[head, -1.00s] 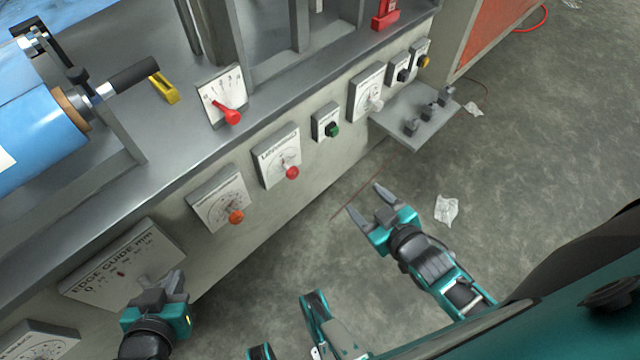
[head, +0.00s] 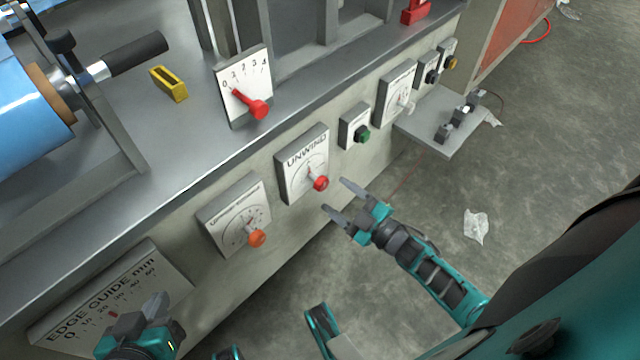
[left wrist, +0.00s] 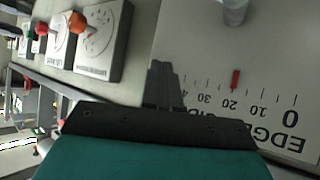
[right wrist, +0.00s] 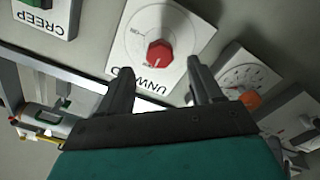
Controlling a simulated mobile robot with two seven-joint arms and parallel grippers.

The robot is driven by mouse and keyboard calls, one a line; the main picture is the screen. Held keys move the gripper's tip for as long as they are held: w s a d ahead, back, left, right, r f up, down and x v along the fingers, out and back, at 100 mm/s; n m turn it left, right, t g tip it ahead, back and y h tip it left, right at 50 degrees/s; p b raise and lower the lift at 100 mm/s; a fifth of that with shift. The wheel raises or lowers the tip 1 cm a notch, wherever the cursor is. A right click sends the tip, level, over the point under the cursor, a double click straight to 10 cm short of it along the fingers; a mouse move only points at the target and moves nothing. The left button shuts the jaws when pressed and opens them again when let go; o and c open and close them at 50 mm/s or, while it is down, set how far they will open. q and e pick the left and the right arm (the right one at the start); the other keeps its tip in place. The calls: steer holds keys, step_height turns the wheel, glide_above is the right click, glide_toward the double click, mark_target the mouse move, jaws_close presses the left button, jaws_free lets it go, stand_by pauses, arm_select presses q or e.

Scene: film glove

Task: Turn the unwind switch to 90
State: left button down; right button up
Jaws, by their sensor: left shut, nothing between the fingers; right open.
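The unwind switch is a red knob (head: 321,183) on a white plate lettered UNWIND (head: 305,160), on the machine's front panel. In the right wrist view the red knob (right wrist: 159,53) lies ahead, between and beyond the fingertips. My right gripper (head: 335,199) is open and empty, close to the knob and apart from it. My left gripper (head: 147,310) is shut and empty in front of the EDGE GUIDE plate (head: 75,312); it also shows in the left wrist view (left wrist: 160,70). The small lettering around the knob is hard to read.
An orange-knobbed dial (head: 235,213) sits left of the unwind plate. A green-button plate (head: 357,125) sits to its right. A red lever on a 0–4 scale (head: 245,88) stands above. A small shelf (head: 428,134) juts out at right. The floor before the panel is open.

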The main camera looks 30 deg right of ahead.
mark_target(324, 186)
steer(key=b+x, duration=0.1)
steer(key=x, duration=0.5)
steer(key=shift+w+a, duration=0.15)
steer(key=shift+w, duration=0.15)
steer(key=c, duration=1)
